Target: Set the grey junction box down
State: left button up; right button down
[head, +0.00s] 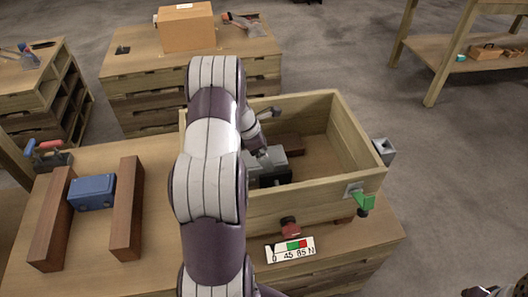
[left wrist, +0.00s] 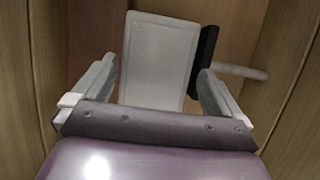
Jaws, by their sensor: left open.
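The grey junction box (left wrist: 160,60) lies inside the wooden bin (head: 290,207), low down near its left side; in the head view the box (head: 272,160) is partly hidden by my arm. A black part runs along its right side in the wrist view. My left gripper (left wrist: 152,90) is open, with one finger on either side of the box's near end. Gaps show beside the box, and I cannot tell whether a finger touches it. My right gripper is not clearly in view.
Wooden walls stand close around the left gripper. A blue box (head: 92,192) sits between two brown blocks (head: 127,208) on the table.

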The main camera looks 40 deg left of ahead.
pick_arm(q)
jog(key=p+v, duration=0.2)
jog(key=v, duration=1)
jog(key=s+d+r+m+g+y, duration=0.1)
jog(key=d+m, duration=0.6)
jog(key=d, duration=0.1)
jog(key=s+d+r+m+g, duration=0.1)
jog(key=s+d+m, duration=0.1)
jog(key=d+m, duration=0.55)
jog(key=s+d+m+y, duration=0.1)
jog(key=s+d+m, duration=0.8)
jog(key=m, duration=0.5)
jog(key=shift+d+f+y, duration=0.35)
jog(key=shift+d+y, duration=0.05)
jog(key=shift+d, duration=0.55)
